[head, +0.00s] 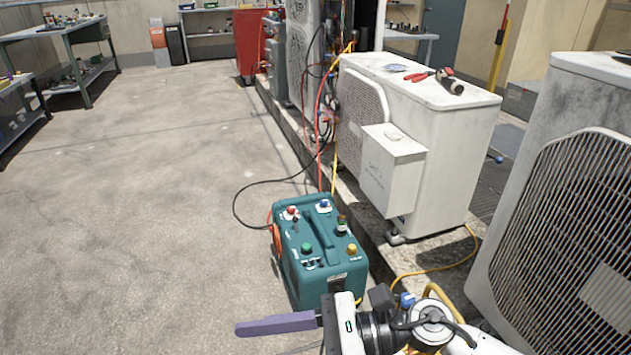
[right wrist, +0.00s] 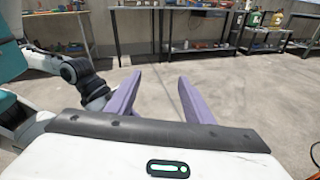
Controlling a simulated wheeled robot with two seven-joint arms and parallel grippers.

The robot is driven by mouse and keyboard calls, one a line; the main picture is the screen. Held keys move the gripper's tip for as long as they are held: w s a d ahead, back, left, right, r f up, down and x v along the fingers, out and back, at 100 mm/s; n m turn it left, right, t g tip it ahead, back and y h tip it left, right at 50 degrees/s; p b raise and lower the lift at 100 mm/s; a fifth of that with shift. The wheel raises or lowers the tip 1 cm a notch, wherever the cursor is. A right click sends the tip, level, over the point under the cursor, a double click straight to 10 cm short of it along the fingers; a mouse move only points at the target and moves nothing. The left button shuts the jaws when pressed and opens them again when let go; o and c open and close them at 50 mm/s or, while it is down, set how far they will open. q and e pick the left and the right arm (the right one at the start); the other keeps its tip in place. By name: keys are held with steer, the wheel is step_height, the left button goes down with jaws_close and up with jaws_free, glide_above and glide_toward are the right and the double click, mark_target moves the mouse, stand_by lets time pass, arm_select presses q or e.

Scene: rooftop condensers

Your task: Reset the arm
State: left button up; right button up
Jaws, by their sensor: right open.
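My right gripper (head: 242,329) reaches in from the bottom right of the head view. Its purple fingers point left, in front of the teal machine. My left gripper is in neither view.
A teal service machine (head: 318,240) with hoses stands on the floor just beyond the right gripper. White condensers (head: 440,120) stand on a kerb to the right. Workbenches (head: 60,45) are at the far left. The floor (head: 150,190) at left is clear.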

steer(key=w+d+r+m+t+y, duration=0.1)
steer(key=w+d+r+m+t, duration=0.15)
steer(key=m+t, duration=0.6)
steer(key=w+d+r+m+t, duration=0.1)
steer(key=w+r+m+t, duration=0.25)
steer(key=m, duration=0.95)
steer(key=w+d+f+m+t+h, duration=0.2)
steer(key=d+f+m+t+h, duration=0.4)
steer(key=m, duration=0.7)
steer(key=s+d+f+m+g+h, duration=0.4)
steer(key=s+d+f+m, duration=0.25)
steer(key=f+m, duration=0.3)
steer(key=s+d+f+m+g+h, duration=0.4)
steer(key=s+d+f+m, duration=0.3)
steer(key=f, duration=0.4)
arm_select(q)
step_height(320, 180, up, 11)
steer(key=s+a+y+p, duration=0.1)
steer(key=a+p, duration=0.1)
steer(key=p, duration=1.6)
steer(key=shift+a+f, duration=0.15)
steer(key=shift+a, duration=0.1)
arm_select(e)
step_height(320, 180, up, 12)
steer(key=s+h, duration=0.1)
steer(key=shift+s+d+f, duration=0.25)
steer(key=shift+d, duration=0.15)
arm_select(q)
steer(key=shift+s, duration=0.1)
